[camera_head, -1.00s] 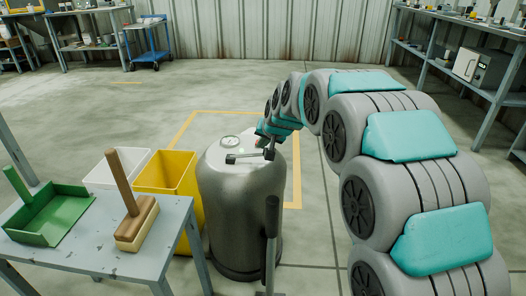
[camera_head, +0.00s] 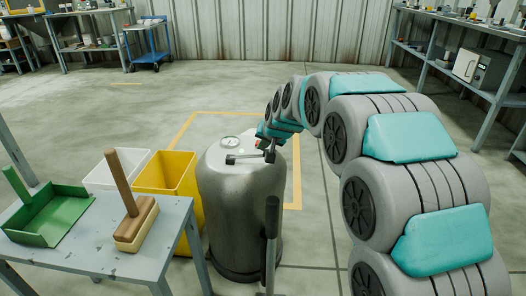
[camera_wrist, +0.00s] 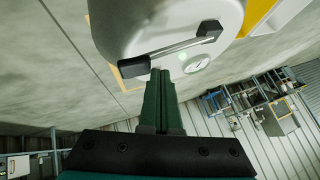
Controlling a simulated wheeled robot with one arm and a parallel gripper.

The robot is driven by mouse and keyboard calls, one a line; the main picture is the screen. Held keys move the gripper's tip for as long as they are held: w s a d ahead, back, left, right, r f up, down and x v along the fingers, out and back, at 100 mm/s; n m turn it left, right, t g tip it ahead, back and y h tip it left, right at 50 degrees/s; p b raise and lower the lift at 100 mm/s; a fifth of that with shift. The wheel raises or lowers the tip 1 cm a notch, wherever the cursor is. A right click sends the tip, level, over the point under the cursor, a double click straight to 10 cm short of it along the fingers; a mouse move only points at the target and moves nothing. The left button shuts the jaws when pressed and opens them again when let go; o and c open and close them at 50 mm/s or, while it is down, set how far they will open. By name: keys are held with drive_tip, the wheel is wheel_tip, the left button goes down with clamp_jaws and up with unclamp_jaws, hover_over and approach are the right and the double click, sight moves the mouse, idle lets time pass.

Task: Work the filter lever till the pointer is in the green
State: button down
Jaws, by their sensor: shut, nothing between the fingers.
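The grey metal drum (camera_head: 240,205) stands upright in mid-floor. On its lid are a round white gauge (camera_head: 230,142) and a small lit green lamp (camera_head: 241,151); both also show in the wrist view, gauge (camera_wrist: 196,64) and lamp (camera_wrist: 182,57). The gauge's pointer is too small to read. The lever (camera_head: 250,157) lies across the lid; the wrist view shows its metal bar (camera_wrist: 175,47) running from a dark hub to a black grip (camera_wrist: 134,67). My gripper (camera_wrist: 160,73) is shut and empty, its tips close beside the grip. I cannot tell whether they touch.
A dark upright post (camera_head: 272,220) stands in front of the drum. Left are a yellow bin (camera_head: 168,174), a white bin (camera_head: 116,168) and a grey table (camera_head: 90,262) with a brush (camera_head: 136,222) and green dustpan (camera_head: 48,218). The floor behind is open.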

drive_tip(key=shift+d+f+b, duration=0.15)
drive_tip(key=shift+f+b, duration=0.3)
drive_tip(key=shift+f, duration=0.5)
idle(0.8)
drive_tip(key=shift+r, duration=0.2)
idle(0.4)
drive_tip(key=shift+a+r+p, duration=0.15)
drive_tip(key=shift+r+p, duration=0.2)
drive_tip(key=shift+r, duration=0.45)
drive_tip(key=shift+a+r+p, duration=0.1)
drive_tip(key=shift+r+p, duration=0.25)
drive_tip(key=shift+r, duration=0.4)
drive_tip(key=shift+r, duration=0.1)
drive_tip(key=r, duration=0.1)
drive_tip(key=r+p, duration=0.1)
drive_tip(key=r, duration=0.1)
drive_tip(key=r+p, duration=0.1)
drive_tip(key=shift+a+r, duration=0.4)
